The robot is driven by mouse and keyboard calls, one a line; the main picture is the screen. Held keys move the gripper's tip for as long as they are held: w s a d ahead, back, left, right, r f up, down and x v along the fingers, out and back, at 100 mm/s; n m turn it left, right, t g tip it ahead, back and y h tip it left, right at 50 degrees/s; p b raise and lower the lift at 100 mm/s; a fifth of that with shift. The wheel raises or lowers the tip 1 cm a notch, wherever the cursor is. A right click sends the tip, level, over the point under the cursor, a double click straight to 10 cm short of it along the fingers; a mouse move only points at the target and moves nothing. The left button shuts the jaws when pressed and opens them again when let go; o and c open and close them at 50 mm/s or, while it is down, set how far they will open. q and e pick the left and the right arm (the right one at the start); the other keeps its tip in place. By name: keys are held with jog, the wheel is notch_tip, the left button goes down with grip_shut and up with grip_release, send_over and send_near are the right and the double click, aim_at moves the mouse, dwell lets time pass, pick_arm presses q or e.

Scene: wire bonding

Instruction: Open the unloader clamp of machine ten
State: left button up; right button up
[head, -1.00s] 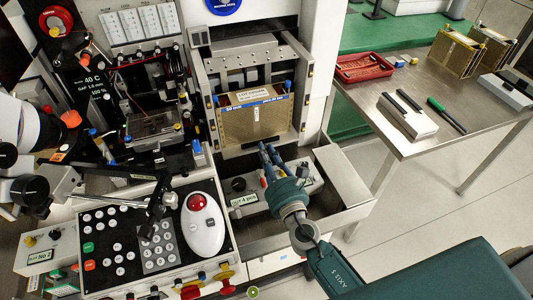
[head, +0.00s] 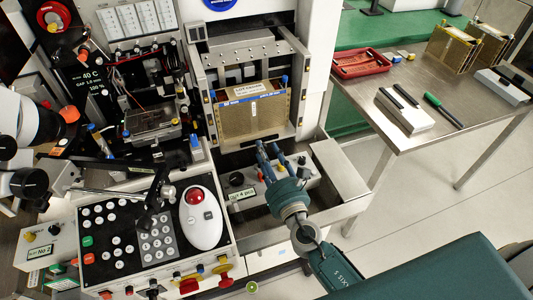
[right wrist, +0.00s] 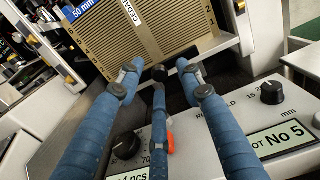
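A brown ribbed magazine (head: 250,110) with a blue-and-white label strip stands in the metal unloader frame. It also shows in the right wrist view (right wrist: 150,40). My right gripper (head: 275,150) is just in front of and below it, above the control box. In the right wrist view its blue fingers (right wrist: 160,75) are spread with nothing gripped between them. No clamp is clearly recognisable, and no machine number ten is legible. My left gripper is not in view.
The control box (right wrist: 262,120) carries dials and a "No 5" label. A keypad panel with a white trackball unit (head: 201,222) lies to the left. A steel table (head: 440,150) at right holds a red tray (head: 362,64) and more magazines. Open floor lies below it.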

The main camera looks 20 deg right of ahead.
jog(key=s, duration=1.2)
jog(key=shift+d, duration=0.15)
